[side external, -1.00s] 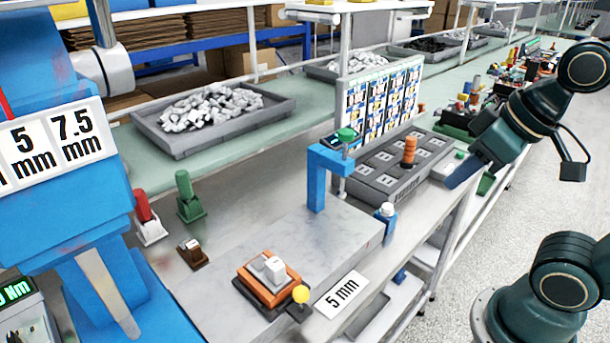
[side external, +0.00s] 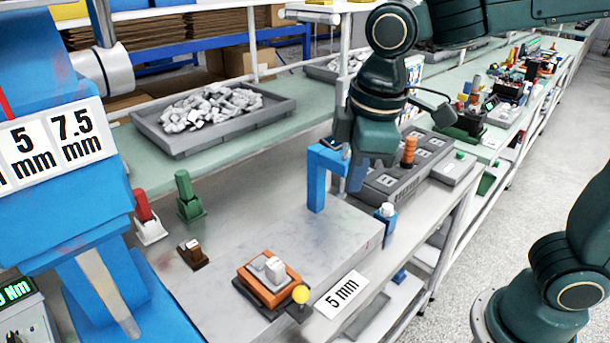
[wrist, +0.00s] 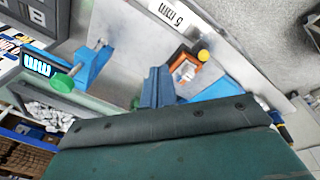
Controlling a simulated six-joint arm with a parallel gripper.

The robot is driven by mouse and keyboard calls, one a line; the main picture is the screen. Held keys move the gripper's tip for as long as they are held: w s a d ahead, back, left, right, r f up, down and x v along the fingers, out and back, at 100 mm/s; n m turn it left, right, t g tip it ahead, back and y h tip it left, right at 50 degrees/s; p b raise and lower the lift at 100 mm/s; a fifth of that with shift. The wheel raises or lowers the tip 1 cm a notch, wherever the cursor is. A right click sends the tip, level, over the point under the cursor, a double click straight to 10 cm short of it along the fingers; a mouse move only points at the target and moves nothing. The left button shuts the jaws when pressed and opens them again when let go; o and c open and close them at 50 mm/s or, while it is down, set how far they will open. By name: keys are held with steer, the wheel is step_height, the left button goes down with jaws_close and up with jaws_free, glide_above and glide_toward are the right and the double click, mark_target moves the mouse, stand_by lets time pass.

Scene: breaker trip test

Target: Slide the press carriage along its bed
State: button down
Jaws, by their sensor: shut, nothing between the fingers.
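The press carriage is an orange block (side external: 266,282) with a pale grey piece on top and a yellow knob (side external: 300,293) at its near right corner. It sits low on the grey metal bed (side external: 330,235). In the wrist view the orange carriage (wrist: 182,62) is partly hidden behind my fingers, and its yellow knob (wrist: 203,55) shows clearly. My gripper (side external: 356,183) points down, shut and empty, above the far end of the bed, beside the blue post and well apart from the carriage. Its blue fingers (wrist: 157,86) show shut together in the wrist view.
A blue post (side external: 317,185) stands close left of my gripper; its green knob (wrist: 63,82) shows in the wrist view. A grey socketed block (side external: 385,185) lies behind. A 5 mm label (side external: 341,294) is beside the carriage. Red (side external: 146,215) and green (side external: 187,195) levers stand left.

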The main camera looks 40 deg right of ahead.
steer(key=a+f+n+g+h, duration=0.1)
steer(key=a+f+n, duration=0.3)
steer(key=a, duration=0.6)
steer(key=a+f+n+g+h, duration=0.1)
steer(key=a+f+n, duration=0.3)
steer(key=a, duration=0.7)
step_height(320, 180, down, 2)
steer(key=shift+s+f+n+h, duration=0.25)
steer(key=shift+n+h, duration=0.05)
steer(key=shift+n, duration=0.1)
steer(key=shift+f, duration=0.1)
steer(key=x, duration=0.9)
steer(key=shift+d, duration=0.1)
steer(key=d, duration=0.2)
steer(key=shift+d+f, duration=0.25)
steer(key=shift+f, duration=0.1)
steer(key=shift+d, duration=0.8)
steer(key=shift+d, duration=0.1)
steer(key=d, duration=2.2)
steer(key=shift+d, duration=0.35)
